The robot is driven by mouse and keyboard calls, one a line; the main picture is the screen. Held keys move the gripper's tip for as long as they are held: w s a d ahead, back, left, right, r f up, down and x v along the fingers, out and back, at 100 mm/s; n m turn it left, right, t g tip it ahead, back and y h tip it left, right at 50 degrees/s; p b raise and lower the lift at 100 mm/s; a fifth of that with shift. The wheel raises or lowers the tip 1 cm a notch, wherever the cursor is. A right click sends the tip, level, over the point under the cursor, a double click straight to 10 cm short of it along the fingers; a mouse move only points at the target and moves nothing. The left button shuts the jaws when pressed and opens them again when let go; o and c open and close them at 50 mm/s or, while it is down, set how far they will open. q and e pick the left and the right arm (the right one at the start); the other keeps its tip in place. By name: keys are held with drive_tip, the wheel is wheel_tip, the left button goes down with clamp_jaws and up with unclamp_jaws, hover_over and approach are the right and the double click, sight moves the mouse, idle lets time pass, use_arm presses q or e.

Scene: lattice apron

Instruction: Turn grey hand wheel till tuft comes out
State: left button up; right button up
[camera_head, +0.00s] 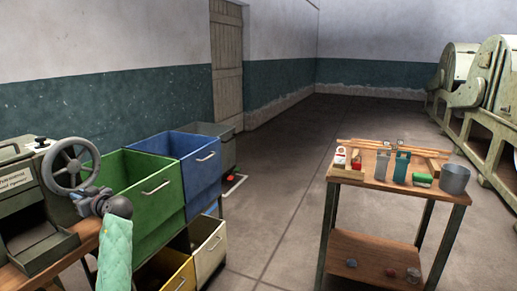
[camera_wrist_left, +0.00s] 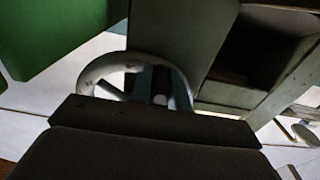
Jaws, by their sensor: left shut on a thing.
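The grey hand wheel (camera_head: 48,174) stands on the side of a grey-green machine (camera_head: 18,187) at the left of the head view. Its pale rim also shows in the left wrist view (camera_wrist_left: 92,72). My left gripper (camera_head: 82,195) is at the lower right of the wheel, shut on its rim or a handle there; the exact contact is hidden. In the left wrist view the gripper fingers (camera_wrist_left: 158,85) lie inside the ring's outline. The machine's dark front opening has a chute (camera_head: 42,250) below it. I see no tuft there. My right gripper is not in view.
Green (camera_head: 140,205), blue (camera_head: 203,178), yellow (camera_head: 181,278) and cream (camera_head: 212,250) bins stand close right of the wheel. A wooden cart (camera_head: 385,185) with tins and small items stands to the right. Open floor (camera_head: 275,190) lies between. Large green machines (camera_head: 490,105) line the far right.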

sight(54, 188)
use_arm(q)
drive_tip(key=shift+s+a+f, duration=0.1)
drive_tip(key=shift+s+a+r+p, duration=0.1)
drive_tip(key=shift+s+a+r, duration=0.15)
drive_tip(key=shift+s, duration=0.25)
drive_tip(key=shift+s+a+r+p, duration=0.15)
drive_tip(key=shift+s+r, duration=0.2)
drive_tip(key=shift+s, duration=0.1)
drive_tip(key=shift+s+a+r+p, duration=0.1)
drive_tip(key=shift+s+a+r, duration=0.15)
drive_tip(key=shift+s, duration=0.25)
drive_tip(key=shift+r, duration=0.1)
drive_tip(key=shift+s+a+r+p, duration=0.2)
drive_tip(key=shift+s+r+p, duration=0.2)
drive_tip(key=shift+r, duration=0.2)
drive_tip(key=shift+s+a+r+p, duration=0.15)
drive_tip(key=shift+s+r+p, duration=0.1)
drive_tip(key=shift+s+r, duration=0.4)
drive_tip(key=shift+r, duration=0.1)
